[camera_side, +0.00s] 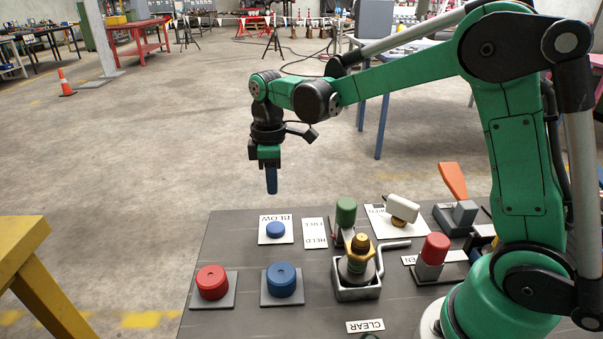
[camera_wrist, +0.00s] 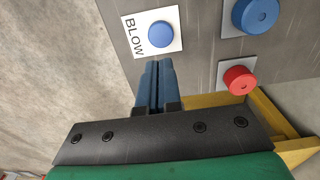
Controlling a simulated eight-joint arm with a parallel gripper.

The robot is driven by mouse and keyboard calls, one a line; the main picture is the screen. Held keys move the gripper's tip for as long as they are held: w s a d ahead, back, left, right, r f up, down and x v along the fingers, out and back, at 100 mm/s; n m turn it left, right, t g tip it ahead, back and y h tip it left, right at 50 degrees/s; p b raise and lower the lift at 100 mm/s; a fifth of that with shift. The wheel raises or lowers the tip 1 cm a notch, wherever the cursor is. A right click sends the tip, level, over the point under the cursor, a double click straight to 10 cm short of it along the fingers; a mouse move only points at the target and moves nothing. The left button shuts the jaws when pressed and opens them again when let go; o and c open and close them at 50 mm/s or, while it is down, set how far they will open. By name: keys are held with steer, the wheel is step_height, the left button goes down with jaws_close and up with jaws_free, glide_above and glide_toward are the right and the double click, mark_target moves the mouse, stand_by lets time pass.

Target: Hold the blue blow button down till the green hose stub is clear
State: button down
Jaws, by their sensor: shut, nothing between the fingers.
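The blue blow button (camera_side: 276,230) sits on a white plate marked BLOW at the panel's back left. It also shows in the wrist view (camera_wrist: 160,34), just beyond my fingertips. My gripper (camera_side: 271,192) points down above the button with its blue fingers together and empty. A gap shows between fingertips and button in the side view, so nothing presses it. A green upright cylinder (camera_side: 346,211), which looks like the hose stub, stands right of the button. Its inside cannot be seen. My gripper also shows in the wrist view (camera_wrist: 158,63).
A red knob (camera_side: 211,281) and a larger blue knob (camera_side: 282,279) stand in front of the button. A brass-topped fitting (camera_side: 358,258) sits in a metal tray to the right. A red-topped block (camera_side: 435,249) and a white-handled part (camera_side: 403,208) lie farther right.

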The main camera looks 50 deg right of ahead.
mark_target(275, 226)
step_height(275, 226, down, 8)
steer(key=shift+f, duration=0.15)
stand_by(0.4)
steer(key=shift+f, duration=1.1)
stand_by(2.2)
step_height(275, 226, up, 15)
steer(key=shift+f, duration=0.15)
stand_by(0.3)
